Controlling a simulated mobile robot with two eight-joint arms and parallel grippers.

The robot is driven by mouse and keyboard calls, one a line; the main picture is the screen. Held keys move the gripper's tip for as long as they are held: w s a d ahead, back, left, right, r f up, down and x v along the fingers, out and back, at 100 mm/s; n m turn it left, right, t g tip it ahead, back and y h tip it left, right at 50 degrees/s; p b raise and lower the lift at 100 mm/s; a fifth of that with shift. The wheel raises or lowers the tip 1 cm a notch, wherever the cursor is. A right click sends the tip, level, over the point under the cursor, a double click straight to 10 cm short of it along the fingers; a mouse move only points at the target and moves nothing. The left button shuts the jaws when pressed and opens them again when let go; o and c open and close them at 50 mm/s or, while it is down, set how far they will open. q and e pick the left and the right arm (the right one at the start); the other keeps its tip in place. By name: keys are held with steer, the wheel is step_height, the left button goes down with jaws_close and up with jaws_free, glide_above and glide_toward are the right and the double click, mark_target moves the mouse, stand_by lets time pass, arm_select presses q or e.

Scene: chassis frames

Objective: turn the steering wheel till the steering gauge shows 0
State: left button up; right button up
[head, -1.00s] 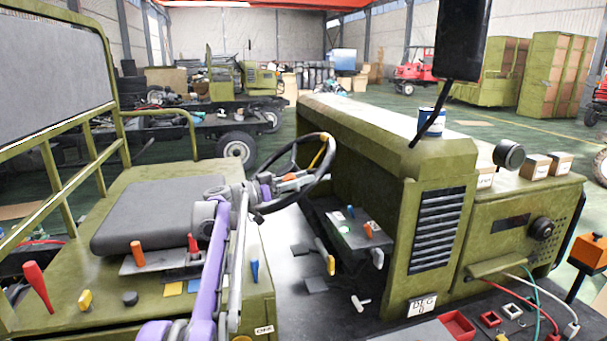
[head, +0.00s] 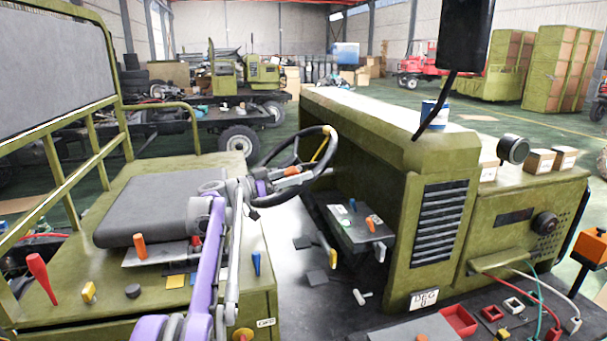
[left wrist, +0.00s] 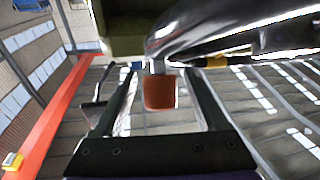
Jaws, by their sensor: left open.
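The black steering wheel (head: 333,145) stands tilted between the seat and the green hood in the head view. A yellow mark shows on its upper right part. Its glossy rim (left wrist: 235,35) crosses the top of the left wrist view. An orange knob (left wrist: 160,92) on a short stem hangs from the rim. My left gripper (head: 285,183) is at the lower side of the wheel. In the left wrist view its fingers (left wrist: 160,72) are open, one on each side of the knob, with gaps. The white gauge plate (head: 424,300) has small lettering like DEG above a 0. My right gripper is out of view.
A grey seat (head: 155,215) lies left of the wheel. A console (head: 350,225) with small levers is below and right of it. The green hood (head: 390,125) rises close behind the wheel. A dark mirror (head: 465,35) on a rod stands above the hood.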

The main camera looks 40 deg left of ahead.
arm_select(q)
steer(key=v, duration=0.8)
steer(key=shift+s+b, duration=0.35)
steer(key=shift+b, duration=0.05)
steer(key=shift+a, duration=0.1)
